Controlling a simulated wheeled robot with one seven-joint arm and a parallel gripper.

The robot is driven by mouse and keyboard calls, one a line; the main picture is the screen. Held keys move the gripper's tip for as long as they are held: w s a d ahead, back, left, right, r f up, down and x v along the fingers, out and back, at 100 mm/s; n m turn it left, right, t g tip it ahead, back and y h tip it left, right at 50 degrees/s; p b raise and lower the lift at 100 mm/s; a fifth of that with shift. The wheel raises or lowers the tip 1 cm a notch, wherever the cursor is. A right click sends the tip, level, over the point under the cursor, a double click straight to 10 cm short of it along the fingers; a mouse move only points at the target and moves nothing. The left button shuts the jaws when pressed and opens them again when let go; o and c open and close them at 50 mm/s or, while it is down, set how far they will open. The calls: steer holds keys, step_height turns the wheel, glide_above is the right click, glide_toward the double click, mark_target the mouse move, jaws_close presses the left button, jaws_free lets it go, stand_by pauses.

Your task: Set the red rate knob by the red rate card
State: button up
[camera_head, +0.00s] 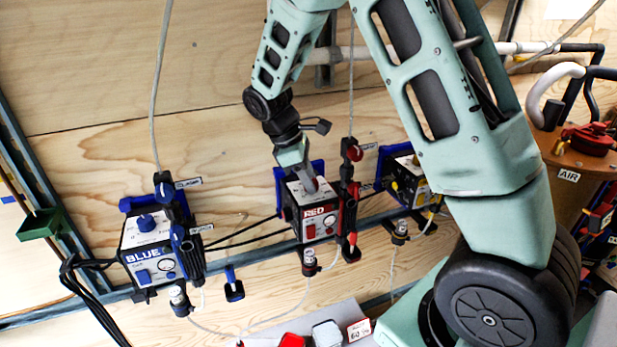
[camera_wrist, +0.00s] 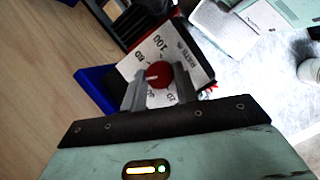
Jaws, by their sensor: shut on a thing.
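The red pump box (camera_head: 319,219), labelled RED, is mounted on the rail in the middle of the head view. Its red rate knob (camera_wrist: 159,74) sits on a white dial plate (camera_wrist: 186,52) with printed numbers, 100 among them. A white mark on the knob points to the left in the wrist view. My gripper (camera_wrist: 158,85) is shut on the knob, one finger on each side. In the head view my gripper (camera_head: 309,180) reaches down onto the top of the box and mostly hides the knob. A small red-edged card (camera_head: 359,329) lies at the bottom; its print appears to read 60.
The blue box (camera_head: 150,248) stands to the left on the rail, and a box with yellow parts (camera_head: 409,180) to the right. Clamps, cables and tubes crowd around the boxes. A grey tray (camera_head: 262,340) at the bottom holds a red item and a pale item.

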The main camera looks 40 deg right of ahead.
steer(key=o, duration=1)
steer(key=b+v, duration=0.3)
steer(key=v, duration=0.9)
steer(key=shift+d+r, duration=0.1)
steer(key=s+a+f+t+y+b, duration=0.1)
steer(key=s+a+f+y+b, duration=0.1)
steer(key=s+a+f, duration=0.35)
steer(key=s+a+f+t+y+b, duration=0.1)
steer(key=s+a+f, duration=0.1)
steer(key=s+a, duration=0.7)
steer(key=shift+m+t+y, duration=0.3)
steer(key=shift+m+y, duration=0.4)
steer(key=shift+m, duration=0.2)
steer(key=s+a+f, duration=0.2)
steer(key=s, duration=0.2)
steer(key=s+a+f+b, duration=0.1)
steer(key=s+a, duration=0.1)
steer(key=s, duration=0.2)
steer(key=s+a+f, duration=0.2)
steer(key=s, duration=0.3)
steer(key=shift+a+f+b, duration=0.15)
steer(key=shift+f+b, duration=0.2)
